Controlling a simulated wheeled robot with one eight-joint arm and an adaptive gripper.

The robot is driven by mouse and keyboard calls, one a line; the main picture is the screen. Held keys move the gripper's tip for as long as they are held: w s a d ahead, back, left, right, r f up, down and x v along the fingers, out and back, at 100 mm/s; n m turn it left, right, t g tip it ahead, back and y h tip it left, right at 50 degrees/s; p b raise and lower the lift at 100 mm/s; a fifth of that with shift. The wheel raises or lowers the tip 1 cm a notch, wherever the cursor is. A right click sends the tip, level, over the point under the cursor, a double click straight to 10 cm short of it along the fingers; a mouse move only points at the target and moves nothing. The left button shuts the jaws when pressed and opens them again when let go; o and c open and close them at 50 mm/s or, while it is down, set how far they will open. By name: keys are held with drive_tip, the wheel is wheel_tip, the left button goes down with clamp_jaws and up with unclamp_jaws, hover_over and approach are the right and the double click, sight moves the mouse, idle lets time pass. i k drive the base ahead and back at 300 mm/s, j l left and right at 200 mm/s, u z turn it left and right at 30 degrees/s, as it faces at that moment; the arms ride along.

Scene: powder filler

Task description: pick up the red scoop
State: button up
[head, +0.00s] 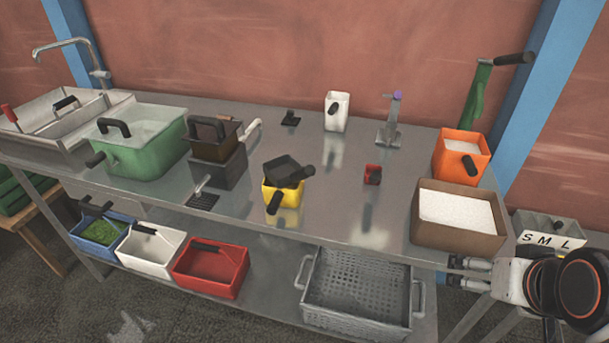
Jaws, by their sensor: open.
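A small red object with a dark part (373,174), which looks like the red scoop, sits on the steel table (340,205) right of the middle. Its handle is hard to make out at this size. My gripper (455,273) is at the lower right, by the table's front right corner. Its fingers point left and are apart, with nothing seen between them. It is well away from the red scoop, to the right and nearer the front edge.
A yellow container with a dark pan (287,171) stands left of the scoop. A brown box of white powder (457,243) and an orange container (446,165) stand to its right. A metal stand (391,125) is behind. Bare table surrounds the scoop. A red bin (211,287) is below.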

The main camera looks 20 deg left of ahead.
sight(372, 175)
drive_tip(key=i+l+u, duration=0.1)
drive_tip(key=l+u, duration=0.3)
drive_tip(key=i+l+u, duration=0.1)
drive_tip(key=l+u, duration=0.7)
